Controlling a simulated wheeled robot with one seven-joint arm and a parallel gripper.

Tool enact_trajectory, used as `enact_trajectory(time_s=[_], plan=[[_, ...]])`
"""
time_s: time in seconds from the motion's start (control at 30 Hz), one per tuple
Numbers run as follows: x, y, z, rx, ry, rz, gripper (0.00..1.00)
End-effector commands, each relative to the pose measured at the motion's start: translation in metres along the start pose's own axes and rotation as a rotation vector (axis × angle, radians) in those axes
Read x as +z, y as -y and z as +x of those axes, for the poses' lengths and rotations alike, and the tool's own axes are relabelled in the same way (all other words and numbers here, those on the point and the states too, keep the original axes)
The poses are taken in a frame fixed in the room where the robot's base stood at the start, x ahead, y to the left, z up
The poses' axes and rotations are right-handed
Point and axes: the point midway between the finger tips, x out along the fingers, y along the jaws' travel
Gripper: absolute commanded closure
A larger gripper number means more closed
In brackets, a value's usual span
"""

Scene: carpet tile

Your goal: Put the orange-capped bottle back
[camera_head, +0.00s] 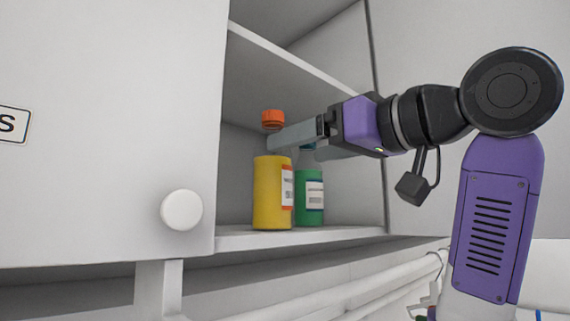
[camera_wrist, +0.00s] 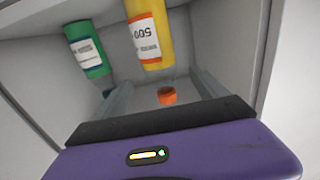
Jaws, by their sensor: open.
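The orange-capped bottle (camera_head: 267,195) has a yellow body and a white label. It stands upright on the cabinet shelf, near the front. Its orange cap (camera_head: 272,118) shows above my near finger, which hides the neck in the head view. My gripper (camera_head: 295,147) is open, reaching in from the right at neck height. In the wrist view, which looks upside down, the yellow body (camera_wrist: 146,30) and orange cap (camera_wrist: 167,96) appear between my two fingers (camera_wrist: 163,92). Contact with the fingers cannot be told.
A green bottle (camera_head: 311,203) stands just right of the yellow one, partly behind it; it also shows in the wrist view (camera_wrist: 86,50), outside one finger. A shelf board (camera_head: 290,65) lies above. The cabinet's front panel with a round white knob (camera_head: 181,210) is at left.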

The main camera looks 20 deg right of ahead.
Motion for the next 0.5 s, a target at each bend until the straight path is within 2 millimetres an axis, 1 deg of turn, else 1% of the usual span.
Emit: enact_trajectory(time_s=[0.03, 0.2, 0.33, 0.5], plan=[[0.002, 0.000, -0.010, 0.003, -0.004, -0.002, 0.18], [0.001, 0.000, -0.031, 0.001, -0.002, -0.001, 0.18], [0.001, 0.000, -0.038, 0.000, 0.000, -0.001, 0.18], [0.000, 0.000, -0.039, 0.000, 0.001, 0.000, 0.18]])
